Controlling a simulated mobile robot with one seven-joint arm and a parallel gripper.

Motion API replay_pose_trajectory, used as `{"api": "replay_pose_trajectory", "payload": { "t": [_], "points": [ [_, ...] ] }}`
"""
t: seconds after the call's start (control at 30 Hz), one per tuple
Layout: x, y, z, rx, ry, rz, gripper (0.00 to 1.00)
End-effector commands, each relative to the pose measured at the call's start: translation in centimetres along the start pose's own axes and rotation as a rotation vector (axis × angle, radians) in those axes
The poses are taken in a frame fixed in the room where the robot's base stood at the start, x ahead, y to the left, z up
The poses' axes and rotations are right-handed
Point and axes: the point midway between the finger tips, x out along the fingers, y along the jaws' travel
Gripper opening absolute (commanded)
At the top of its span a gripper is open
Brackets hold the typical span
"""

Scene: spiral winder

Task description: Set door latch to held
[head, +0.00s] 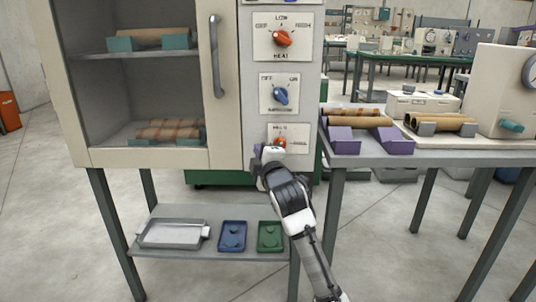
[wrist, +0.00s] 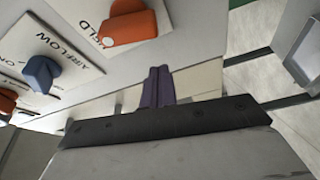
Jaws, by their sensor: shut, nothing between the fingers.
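The door latch control is an orange knob (head: 278,141) on the lowest plate of the cabinet's right-hand panel. It also shows large in the wrist view (wrist: 128,28), with part of a printed word ending in "ELD" beside it. The arm hides part of the plate in the head view, and I cannot tell exactly which mark the knob points at. My gripper (wrist: 159,72) has its purple fingers together and empty, a little apart from the knob in the wrist view. In the head view my gripper (head: 262,154) is just below and left of the knob.
Above the latch are the blue airflow knob (head: 281,95) and the orange heat knob (head: 282,38). The cabinet door handle (head: 216,56) is to the left. A side table (head: 400,158) with rolls on purple cradles stands close on the right. Trays sit on the shelf below.

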Motion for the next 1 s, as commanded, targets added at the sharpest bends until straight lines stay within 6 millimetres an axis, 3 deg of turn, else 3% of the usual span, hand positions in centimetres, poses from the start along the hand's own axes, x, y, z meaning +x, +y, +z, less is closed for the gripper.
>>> {"api": "replay_pose_trajectory", "payload": {
  "t": [0.2, 0.43, 0.6, 0.93, 1.0],
  "points": [
    [-5.1, -0.1, 0.1, 0.002, -0.003, 0.003, 0.00],
    [-8.8, -0.1, 0.0, 0.002, -0.001, 0.001, 0.00],
    [-9.9, -0.2, 0.0, 0.001, -0.001, 0.000, 0.00],
    [-9.9, -0.1, -0.1, 0.001, 0.001, 0.001, 0.00],
    [-9.8, 0.0, -0.9, 0.010, 0.015, 0.009, 0.00]
  ]
}}
